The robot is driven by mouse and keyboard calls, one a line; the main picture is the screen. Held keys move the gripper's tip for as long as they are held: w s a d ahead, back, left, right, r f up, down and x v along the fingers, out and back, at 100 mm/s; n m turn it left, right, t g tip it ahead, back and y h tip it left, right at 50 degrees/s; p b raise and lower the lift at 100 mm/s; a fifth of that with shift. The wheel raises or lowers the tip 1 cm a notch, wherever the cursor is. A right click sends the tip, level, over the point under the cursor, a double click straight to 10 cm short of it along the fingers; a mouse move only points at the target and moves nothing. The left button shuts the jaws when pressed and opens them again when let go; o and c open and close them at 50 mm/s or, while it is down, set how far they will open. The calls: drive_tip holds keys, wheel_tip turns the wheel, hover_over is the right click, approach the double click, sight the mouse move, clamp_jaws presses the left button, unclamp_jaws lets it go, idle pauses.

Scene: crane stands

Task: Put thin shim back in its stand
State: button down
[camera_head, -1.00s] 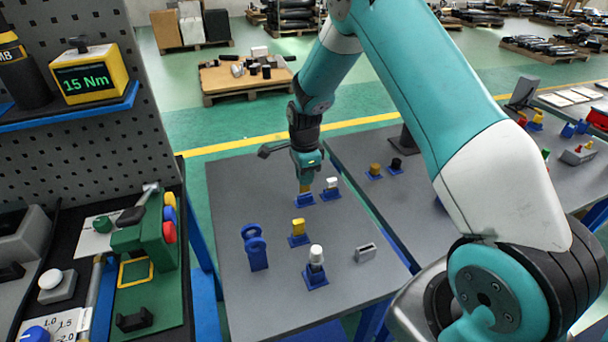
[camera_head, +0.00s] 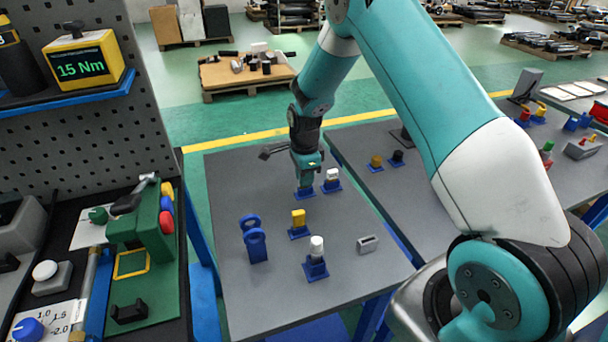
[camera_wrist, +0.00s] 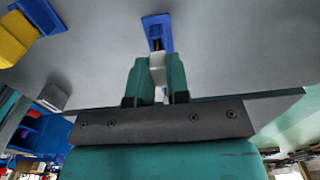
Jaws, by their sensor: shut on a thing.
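My gripper (camera_head: 306,174) points down at the far part of the near grey table, just over a small blue stand (camera_head: 304,193). In the wrist view its two teal fingers (camera_wrist: 157,75) are shut on a small pale piece (camera_wrist: 158,66), which I take to be the thin shim. A narrow brass-coloured part (camera_wrist: 157,45) shows between the pale piece and the blue stand (camera_wrist: 157,22). The piece lines up with the stand; I cannot tell whether it is seated. In the head view the fingers hide the held piece.
Close right of my gripper, a white-topped piece (camera_head: 332,175) stands in a blue stand. Nearer are a yellow piece (camera_head: 298,217), a white-topped piece (camera_head: 316,246), a blue ringed holder (camera_head: 256,245) and a grey slotted block (camera_head: 367,244).

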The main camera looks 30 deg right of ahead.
drive_tip(key=c, duration=1)
unclamp_jaws()
drive_tip(key=shift+r+p, duration=1.95)
drive_tip(key=shift+r, duration=0.6)
wheel_tip(320, 180, up, 17)
drive_tip(key=shift+r+b, duration=0.15)
drive_tip(key=shift+b, duration=1.05)
